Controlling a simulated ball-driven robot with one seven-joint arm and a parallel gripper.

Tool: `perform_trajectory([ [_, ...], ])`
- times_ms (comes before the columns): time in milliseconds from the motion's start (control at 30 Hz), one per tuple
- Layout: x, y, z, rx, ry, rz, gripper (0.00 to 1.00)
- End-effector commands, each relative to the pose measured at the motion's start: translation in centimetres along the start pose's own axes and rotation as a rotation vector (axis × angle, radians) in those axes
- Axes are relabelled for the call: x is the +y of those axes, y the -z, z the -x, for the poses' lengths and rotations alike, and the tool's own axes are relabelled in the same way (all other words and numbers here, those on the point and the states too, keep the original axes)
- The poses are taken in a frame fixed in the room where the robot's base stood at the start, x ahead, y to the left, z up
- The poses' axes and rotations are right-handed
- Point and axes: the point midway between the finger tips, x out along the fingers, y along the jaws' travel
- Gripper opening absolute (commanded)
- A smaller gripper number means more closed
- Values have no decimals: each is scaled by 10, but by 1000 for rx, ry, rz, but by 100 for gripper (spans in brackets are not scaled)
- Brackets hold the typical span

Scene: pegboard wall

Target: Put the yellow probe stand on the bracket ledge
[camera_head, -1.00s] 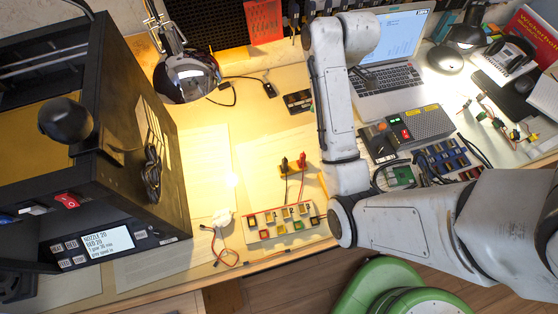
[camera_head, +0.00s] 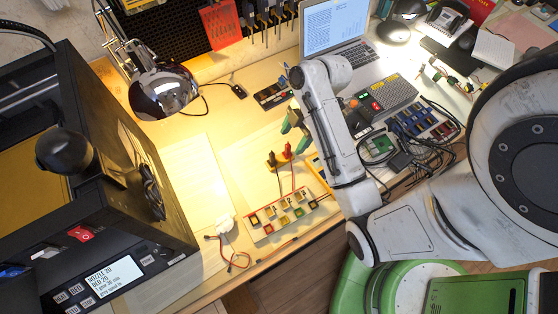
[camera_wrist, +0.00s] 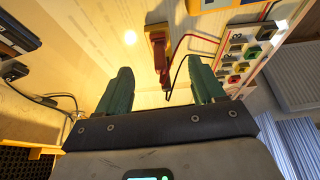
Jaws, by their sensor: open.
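The yellow probe stand (camera_head: 271,161) stands on the lit workbench with a red and a dark probe upright in it and leads trailing toward the front. In the wrist view the yellow stand (camera_wrist: 158,33) shows at top centre, beyond my fingertips, with a red probe pointing toward me. My gripper (camera_head: 291,121) has green fingers and is just behind and above the stand. In the wrist view my gripper (camera_wrist: 160,88) is open and empty, its fingers spread either side of the probes, apart from the stand. I cannot surely pick out the bracket ledge.
A black pegboard (camera_head: 178,28) with hanging tools is at the back. A chrome lamp (camera_head: 163,90) hangs over the bench. A black printer (camera_head: 150,215) fills the left. A block tray (camera_head: 268,229) is in front of the stand; a laptop (camera_head: 335,28) is behind.

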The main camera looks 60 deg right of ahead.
Motion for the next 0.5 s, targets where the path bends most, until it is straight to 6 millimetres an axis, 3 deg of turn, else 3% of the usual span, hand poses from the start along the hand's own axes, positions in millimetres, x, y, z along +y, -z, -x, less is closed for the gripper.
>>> perform_trajectory([
  [100,-1,0,-19,1,5,-1,68],
  [267,0,1,-31,0,3,-1,68],
  [500,-1,3,-65,-1,4,-3,68],
])
